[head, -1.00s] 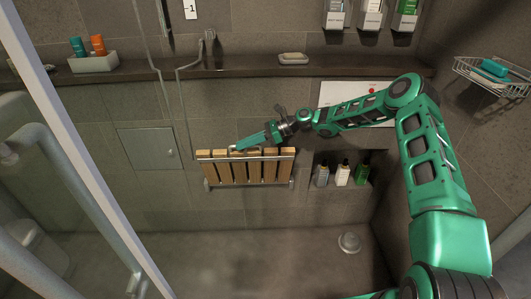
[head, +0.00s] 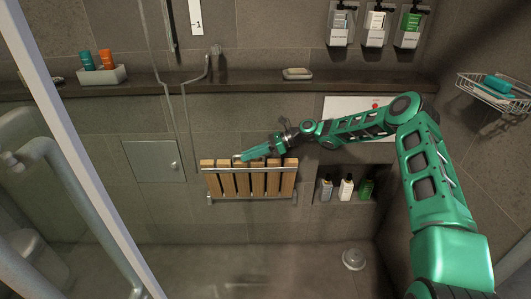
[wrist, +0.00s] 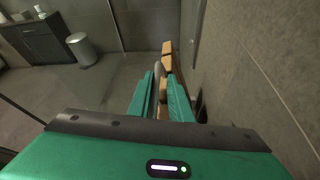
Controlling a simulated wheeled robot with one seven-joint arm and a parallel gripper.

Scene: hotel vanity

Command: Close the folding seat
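The folding seat (head: 247,182) has wooden slats and metal rails and is mounted on the tiled wall in the head view. Its slats look steeply raised, close to the wall; whether they lie flat against it I cannot tell. My gripper (head: 238,158) is at the seat's upper edge, left of its middle, reaching in from the right. In the wrist view the two green fingers (wrist: 164,85) stand apart. Wooden slats (wrist: 167,62) and a grey rounded metal part (wrist: 158,70) show at and between the fingertips. Contact is hard to judge.
A ledge (head: 230,84) with a soap dish (head: 297,73) runs above the seat. A niche with bottles (head: 346,189) is at its right, and a wall hatch (head: 154,161) at its left. A glass door frame (head: 75,150) stands at left.

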